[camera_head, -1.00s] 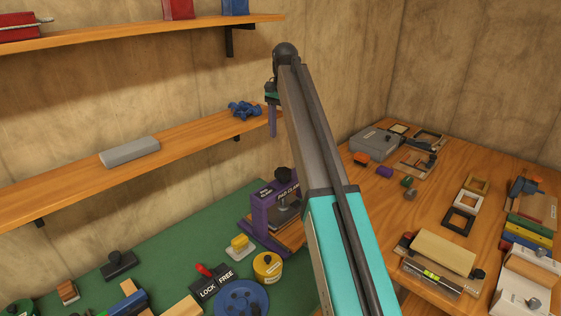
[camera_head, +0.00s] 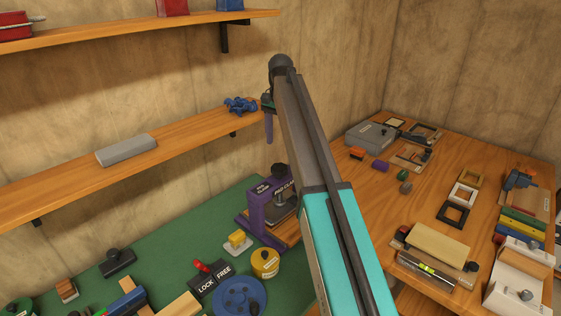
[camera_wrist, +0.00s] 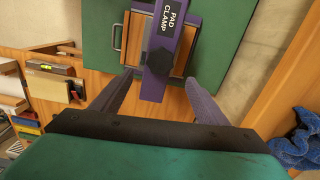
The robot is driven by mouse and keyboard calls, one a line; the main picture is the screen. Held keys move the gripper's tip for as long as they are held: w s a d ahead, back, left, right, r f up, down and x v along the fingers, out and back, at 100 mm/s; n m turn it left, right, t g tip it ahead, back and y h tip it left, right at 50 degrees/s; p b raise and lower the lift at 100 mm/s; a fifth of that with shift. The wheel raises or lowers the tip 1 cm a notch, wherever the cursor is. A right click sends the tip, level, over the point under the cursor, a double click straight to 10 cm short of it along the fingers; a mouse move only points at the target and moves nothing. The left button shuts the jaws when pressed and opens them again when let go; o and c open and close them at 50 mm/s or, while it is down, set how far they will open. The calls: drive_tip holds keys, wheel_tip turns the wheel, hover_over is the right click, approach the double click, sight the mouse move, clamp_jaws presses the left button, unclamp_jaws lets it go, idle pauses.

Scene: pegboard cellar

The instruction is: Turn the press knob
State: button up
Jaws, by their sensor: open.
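The purple pad clamp press (camera_head: 258,205) stands on the green surface, with its black knob (camera_head: 279,170) on top. In the wrist view the press (camera_wrist: 182,20) is seen from above, and its dark knob (camera_wrist: 160,61) is near the picture's middle. My gripper (camera_wrist: 158,78) is open and empty, with one purple finger on each side of the press's lower end in that view. In the head view my gripper (camera_head: 268,126) hangs above the press, apart from it, with a finger pointing down. My arm hides part of the right side of the press area.
A yellow round container (camera_head: 264,262), a lock/free block (camera_head: 210,276) and a blue wheel (camera_head: 240,297) lie before the press. A wooden table (camera_head: 420,190) with several items stands right.

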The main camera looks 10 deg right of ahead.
sight(281, 165)
drive_tip(key=shift+f+p, duration=1.25)
drive_tip(key=shift+f, duration=3.35)
drive_tip(key=c, duration=0.9)
drive_tip(key=shift+d, duration=0.1)
drive_tip(key=shift+c, duration=0.7)
